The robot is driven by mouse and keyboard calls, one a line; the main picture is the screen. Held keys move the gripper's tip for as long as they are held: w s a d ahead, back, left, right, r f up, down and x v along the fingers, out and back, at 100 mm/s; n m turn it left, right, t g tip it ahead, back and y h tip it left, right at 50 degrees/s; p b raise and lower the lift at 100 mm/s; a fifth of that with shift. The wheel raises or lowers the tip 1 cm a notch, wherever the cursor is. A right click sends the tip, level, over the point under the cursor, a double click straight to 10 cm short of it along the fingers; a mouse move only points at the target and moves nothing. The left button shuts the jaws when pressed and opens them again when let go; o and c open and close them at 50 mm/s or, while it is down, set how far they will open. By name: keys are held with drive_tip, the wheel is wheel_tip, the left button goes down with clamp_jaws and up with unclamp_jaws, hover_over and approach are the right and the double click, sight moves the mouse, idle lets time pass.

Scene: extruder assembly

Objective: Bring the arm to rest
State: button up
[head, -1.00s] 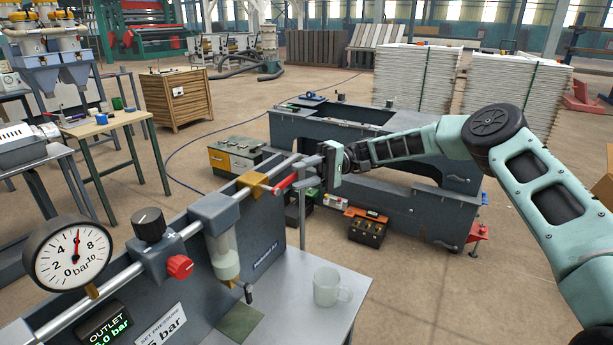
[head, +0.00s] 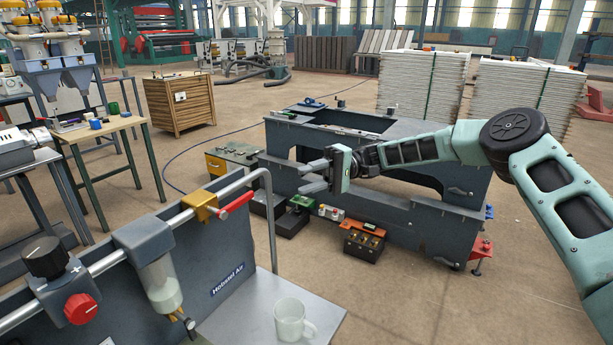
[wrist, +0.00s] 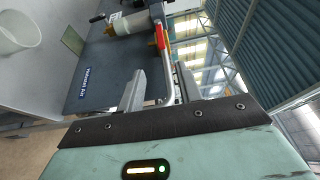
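My arm (head: 425,150) reaches in from the right in the head view, bent at a dark round joint. My gripper (head: 315,177) is at its left end, with its two fingers apart and nothing between them. It hangs in the air in front of the dark grey machine frame, to the right of the air panel's pipe. In the wrist view the two fingers (wrist: 158,88) stand apart. The pipe and red lever (wrist: 161,38) of the air panel show beyond and between them, and I see no contact.
The grey air panel (head: 195,255) with a brass valve (head: 200,206) and red lever stands front left. A clear mug (head: 290,318) sits on its metal shelf. The machine frame (head: 420,225) is behind my gripper, with small boxes (head: 363,243) before it. Open floor lies front right.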

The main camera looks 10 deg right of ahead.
drive_tip(key=s+a+n+h, duration=0.1)
drive_tip(key=s+a+h, duration=0.45)
drive_tip(key=s, duration=0.35)
drive_tip(key=s+a+n+h, duration=0.1)
drive_tip(key=s+a+h, duration=0.4)
drive_tip(key=s, duration=0.4)
drive_tip(key=s+d+t+h, duration=0.2)
drive_tip(key=s+d, duration=0.3)
drive_tip(key=s, duration=0.5)
drive_tip(key=s+d+f+n+t+h, duration=0.1)
drive_tip(key=s+d+t+h, duration=0.2)
drive_tip(key=s, duration=0.7)
drive_tip(key=d+t, duration=0.2)
drive_tip(key=d, duration=0.1)
drive_tip(key=shift+s+d+f, duration=0.15)
drive_tip(key=shift+d+f, duration=0.05)
drive_tip(key=shift+f, duration=0.05)
drive_tip(key=shift+h, duration=0.25)
